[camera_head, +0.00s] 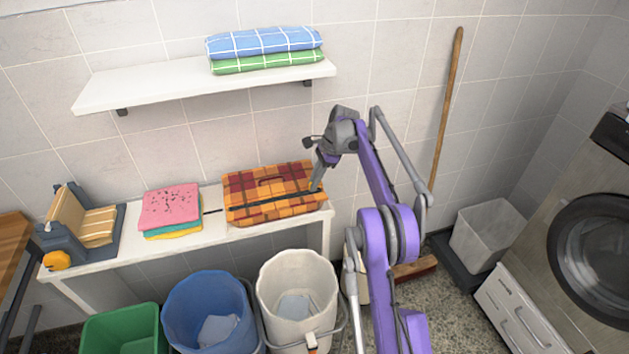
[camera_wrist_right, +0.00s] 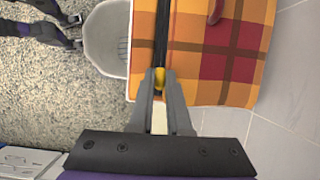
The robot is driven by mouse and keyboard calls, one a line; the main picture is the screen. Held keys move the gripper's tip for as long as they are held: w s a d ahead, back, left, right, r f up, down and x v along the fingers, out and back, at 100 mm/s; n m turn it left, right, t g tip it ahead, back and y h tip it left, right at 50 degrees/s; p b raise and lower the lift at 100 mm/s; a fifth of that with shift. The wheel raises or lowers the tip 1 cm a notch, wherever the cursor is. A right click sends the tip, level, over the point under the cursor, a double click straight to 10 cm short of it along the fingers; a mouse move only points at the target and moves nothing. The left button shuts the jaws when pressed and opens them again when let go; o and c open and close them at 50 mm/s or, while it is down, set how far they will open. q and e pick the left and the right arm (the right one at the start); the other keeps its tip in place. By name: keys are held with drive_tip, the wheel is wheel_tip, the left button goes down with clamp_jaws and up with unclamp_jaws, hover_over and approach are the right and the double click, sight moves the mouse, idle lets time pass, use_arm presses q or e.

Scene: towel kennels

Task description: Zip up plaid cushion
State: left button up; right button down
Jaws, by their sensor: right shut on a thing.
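The plaid cushion (camera_head: 245,189), orange with dark red and brown bands, lies on the white bench against the tiled wall. A dark zip line (camera_head: 262,212) runs along its front side. The cushion also fills the top of the right wrist view (camera_wrist_right: 240,65), with the dark zip strip (camera_wrist_right: 161,35) running up from the fingers. My right gripper (camera_head: 316,187) is at the cushion's right end. In the wrist view its fingers (camera_wrist_right: 160,80) are shut on a small yellow zip pull (camera_wrist_right: 159,76) at the strip's end.
Folded cloths (camera_head: 168,208) and a blue-grey holder (camera_head: 75,243) stand left on the bench (camera_head: 140,252). Blue (camera_head: 208,305), white (camera_head: 297,275) and green (camera_head: 115,330) containers stand below. A wall shelf (camera_head: 150,85) holds folded towels (camera_head: 263,43). A broom handle (camera_head: 447,110) leans on the right.

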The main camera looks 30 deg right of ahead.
sight(236, 197)
idle(0.4)
drive_tip(key=w+a, duration=0.2)
drive_tip(key=a, duration=0.6)
drive_tip(key=w+a, duration=0.1)
drive_tip(key=a, duration=0.6)
drive_tip(key=w+a, duration=0.2)
drive_tip(key=a, duration=0.6)
drive_tip(key=shift+w+a, duration=0.35)
drive_tip(key=c, duration=0.9)
unclamp_jaws()
drive_tip(key=shift+o, duration=0.2)
drive_tip(key=p+v, duration=0.1)
drive_tip(key=v, duration=0.6)
drive_tip(key=shift+r, duration=0.2)
